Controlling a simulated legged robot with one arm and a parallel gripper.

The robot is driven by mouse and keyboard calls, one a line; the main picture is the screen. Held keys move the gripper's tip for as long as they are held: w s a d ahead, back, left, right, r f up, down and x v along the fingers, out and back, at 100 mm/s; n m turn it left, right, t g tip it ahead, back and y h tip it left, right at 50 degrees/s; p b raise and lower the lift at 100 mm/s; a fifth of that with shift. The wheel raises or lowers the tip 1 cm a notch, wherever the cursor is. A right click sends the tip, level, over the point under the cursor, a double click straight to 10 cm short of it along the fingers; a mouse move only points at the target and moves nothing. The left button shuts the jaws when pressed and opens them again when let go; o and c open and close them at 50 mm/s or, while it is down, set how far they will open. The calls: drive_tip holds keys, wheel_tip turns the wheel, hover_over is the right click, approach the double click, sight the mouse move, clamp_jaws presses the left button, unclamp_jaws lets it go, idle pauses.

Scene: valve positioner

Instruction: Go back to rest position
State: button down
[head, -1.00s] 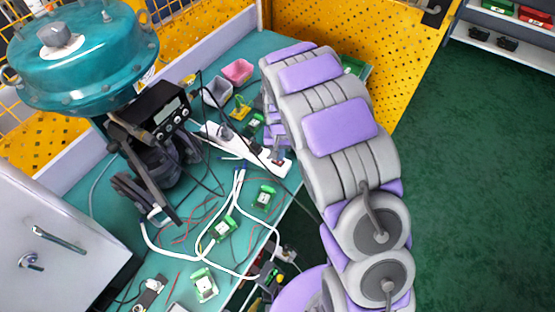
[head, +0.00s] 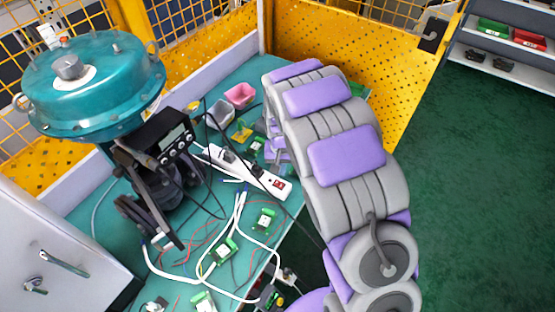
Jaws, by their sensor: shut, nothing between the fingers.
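My arm in grey and purple reaches from the lower right of the head view over the right edge of the teal workbench (head: 95,225). My gripper (head: 275,160) is partly hidden behind my arm's links. What shows of it is small, purple and grey, and it is shut and empty. It appears just behind the red-switch end of the white power strip (head: 240,172). Whether it touches anything cannot be told. The teal valve actuator (head: 95,90) with a black positioner (head: 165,140) stands at the left of the bench.
Green circuit boards (head: 222,250), cables, a pink bin (head: 240,95) and a grey bin (head: 219,115) crowd the bench. A yellow perforated panel (head: 340,45) stands behind. A grey cabinet (head: 45,260) is at lower left. Green floor (head: 475,190) on the right is clear, with shelves (head: 500,60) beyond.

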drive_tip(key=s+d+r, duration=0.5)
drive_tip(key=s+r, duration=0.2)
drive_tip(key=r, duration=0.2)
drive_tip(key=s+d+r, duration=0.2)
drive_tip(key=s+r, duration=0.1)
drive_tip(key=s, duration=0.6)
drive_tip(key=s+d+r+g, duration=0.1)
drive_tip(key=s+r, duration=0.3)
drive_tip(key=s, duration=0.6)
drive_tip(key=s+d+r, duration=0.2)
drive_tip(key=s+r, duration=0.1)
drive_tip(key=s, duration=0.7)
drive_tip(key=shift+d+r+n+g, duration=0.3)
drive_tip(key=shift+d+r+g, duration=0.1)
